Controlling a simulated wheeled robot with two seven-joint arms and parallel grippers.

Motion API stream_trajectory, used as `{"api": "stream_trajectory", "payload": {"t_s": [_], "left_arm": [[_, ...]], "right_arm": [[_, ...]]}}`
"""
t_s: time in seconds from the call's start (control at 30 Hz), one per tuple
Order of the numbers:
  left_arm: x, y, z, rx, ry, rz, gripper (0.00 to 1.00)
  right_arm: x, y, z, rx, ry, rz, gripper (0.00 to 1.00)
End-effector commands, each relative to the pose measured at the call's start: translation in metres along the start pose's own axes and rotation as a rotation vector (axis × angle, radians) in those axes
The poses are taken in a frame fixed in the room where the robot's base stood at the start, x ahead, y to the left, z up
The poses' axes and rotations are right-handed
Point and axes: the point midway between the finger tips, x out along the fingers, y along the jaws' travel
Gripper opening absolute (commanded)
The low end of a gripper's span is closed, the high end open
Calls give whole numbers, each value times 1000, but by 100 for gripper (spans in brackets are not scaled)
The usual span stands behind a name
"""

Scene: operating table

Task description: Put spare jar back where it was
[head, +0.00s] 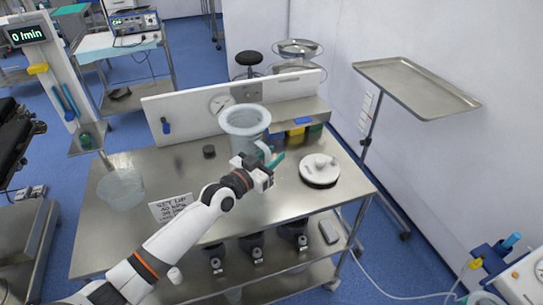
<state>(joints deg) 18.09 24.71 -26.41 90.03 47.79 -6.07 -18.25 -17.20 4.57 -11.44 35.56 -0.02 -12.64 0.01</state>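A large translucent grey jar (246,121) with a side handle stands upright at the back middle of the steel table (185,240). I cannot tell whether its base rests on the table, as my gripper covers its lower right. My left gripper (270,165) is at the lower right of the jar, by its handle, with a teal piece showing at its tip. I cannot tell whether its fingers are closed on the handle. A clear wide vessel (120,188) stands at the table's left end. My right gripper is out of view.
A white round lid-like piece (320,172) lies at the table's right. A small black puck (209,151) and a printed card (171,206) are on the table. A back panel with a gauge (220,103) closes the rear. Several dark holders (252,243) are below. A tray stand (415,88) is right.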

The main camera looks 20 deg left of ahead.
Motion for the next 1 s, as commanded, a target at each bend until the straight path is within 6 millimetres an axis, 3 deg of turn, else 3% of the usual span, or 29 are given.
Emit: {"api": "stream_trajectory", "payload": {"t_s": [0.4,0.57,0.8,1.0], "left_arm": [[-2,0,4,0,1,0,37],[-29,0,1,0,3,0,37],[-82,0,0,1,4,0,37],[-111,0,2,0,1,1,37]], "right_arm": [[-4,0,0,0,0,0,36],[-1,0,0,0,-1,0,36],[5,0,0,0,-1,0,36],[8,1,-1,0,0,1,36]]}}
